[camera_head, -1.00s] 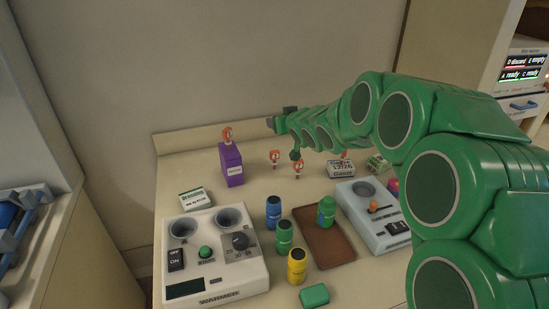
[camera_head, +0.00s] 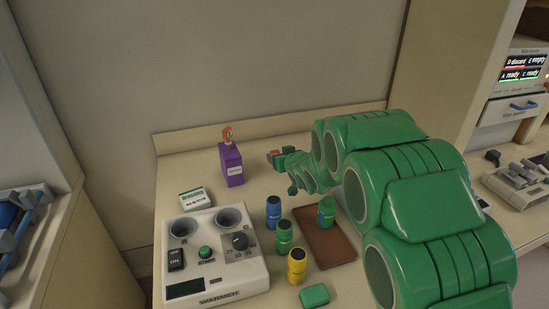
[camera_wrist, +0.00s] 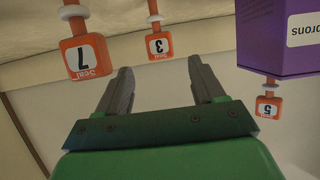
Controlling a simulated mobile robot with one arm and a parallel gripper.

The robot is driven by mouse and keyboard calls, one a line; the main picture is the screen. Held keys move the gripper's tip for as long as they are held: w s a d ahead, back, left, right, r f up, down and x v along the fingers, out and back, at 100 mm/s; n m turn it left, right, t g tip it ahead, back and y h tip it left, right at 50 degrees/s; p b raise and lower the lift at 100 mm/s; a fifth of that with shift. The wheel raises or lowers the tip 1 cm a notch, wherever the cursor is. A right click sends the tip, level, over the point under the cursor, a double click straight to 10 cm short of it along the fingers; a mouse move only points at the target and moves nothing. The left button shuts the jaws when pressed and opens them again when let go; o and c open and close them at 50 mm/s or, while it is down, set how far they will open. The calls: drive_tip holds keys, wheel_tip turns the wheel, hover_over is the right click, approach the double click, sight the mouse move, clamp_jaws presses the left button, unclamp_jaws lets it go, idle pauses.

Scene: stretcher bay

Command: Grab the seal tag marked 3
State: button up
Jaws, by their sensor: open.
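In the wrist view, which is upside down, the seal tag marked 3 (camera_wrist: 159,46) is a small orange tag with a white face. It appears just beyond the fingertips, in line with the gap between them, and nothing is gripped. My gripper (camera_wrist: 161,72) is open and empty. In the head view my gripper (camera_head: 275,160) is low over the counter, right of the purple box; my arm hides most of the tags there.
Seal tag 5 (camera_wrist: 267,106) is on the purple box (camera_head: 231,165). A warmer (camera_head: 214,255), several bottles including a blue one (camera_head: 273,211), and a brown tray (camera_head: 330,246) stand nearer.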

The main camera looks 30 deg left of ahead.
sight(275, 151)
drive_tip(key=shift+x, duration=1.7)
drive_tip(key=shift+w+a, duration=0.55)
drive_tip(key=shift+a, duration=0.2)
drive_tip(key=shift+x, duration=1.1)
drive_tip(key=c, duration=1)
